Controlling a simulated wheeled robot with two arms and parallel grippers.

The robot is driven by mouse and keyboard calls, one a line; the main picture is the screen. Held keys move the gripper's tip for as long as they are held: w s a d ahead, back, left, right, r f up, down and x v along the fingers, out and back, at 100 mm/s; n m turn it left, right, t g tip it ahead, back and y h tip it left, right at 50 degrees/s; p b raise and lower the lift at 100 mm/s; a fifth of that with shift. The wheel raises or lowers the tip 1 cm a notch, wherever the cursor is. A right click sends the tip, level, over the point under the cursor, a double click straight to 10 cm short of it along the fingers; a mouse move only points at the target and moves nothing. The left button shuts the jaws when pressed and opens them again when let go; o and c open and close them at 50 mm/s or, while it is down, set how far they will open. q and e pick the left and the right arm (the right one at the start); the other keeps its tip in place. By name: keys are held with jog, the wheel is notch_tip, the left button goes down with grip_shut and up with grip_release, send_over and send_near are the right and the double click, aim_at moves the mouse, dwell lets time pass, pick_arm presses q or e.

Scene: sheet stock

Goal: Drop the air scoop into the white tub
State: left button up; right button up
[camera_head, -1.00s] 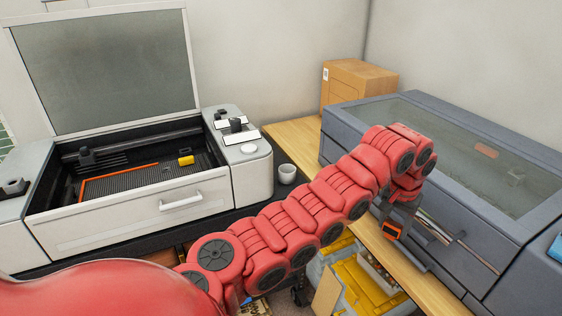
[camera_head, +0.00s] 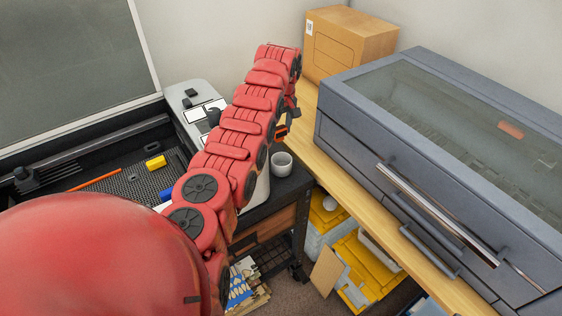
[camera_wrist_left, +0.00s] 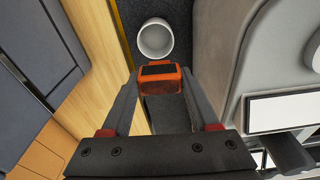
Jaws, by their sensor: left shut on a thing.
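The air scoop (camera_head: 281,131), a small orange block with a dark face, is held in my left gripper (camera_head: 289,115). In the left wrist view the scoop (camera_wrist_left: 160,78) sits between the two converging fingertips of the gripper (camera_wrist_left: 160,85). The white tub (camera_head: 281,162) is a small round open cup on the dark stand beside the white machine. In the left wrist view the tub (camera_wrist_left: 155,25) shows its open mouth just above the scoop in the picture. The scoop appears above and apart from it. My right gripper is not in view.
A grey machine (camera_head: 345,125) with a bar handle (camera_head: 437,215) and a cardboard box (camera_head: 345,45) stand on the wooden bench (camera_head: 345,182). Yellow-lidded bins (camera_head: 365,258) are below.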

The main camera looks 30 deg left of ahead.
aim_at(276, 141)
pick_arm(q)
jog(key=shift+s+a+n, duration=0.3)
jog(key=shift+a, duration=0.05)
jog(key=shift+f, duration=0.1)
jog(key=shift+a+f, duration=0.1)
jog(key=shift+f, duration=0.25)
notch_tip(276, 141, down, 4)
jog(key=shift+f, duration=0.15)
jog(key=shift+w+f+b, duration=0.1)
jog(key=shift+f+b, duration=0.4)
jog(key=o, duration=1.4)
jog(key=shift+r, duration=0.1)
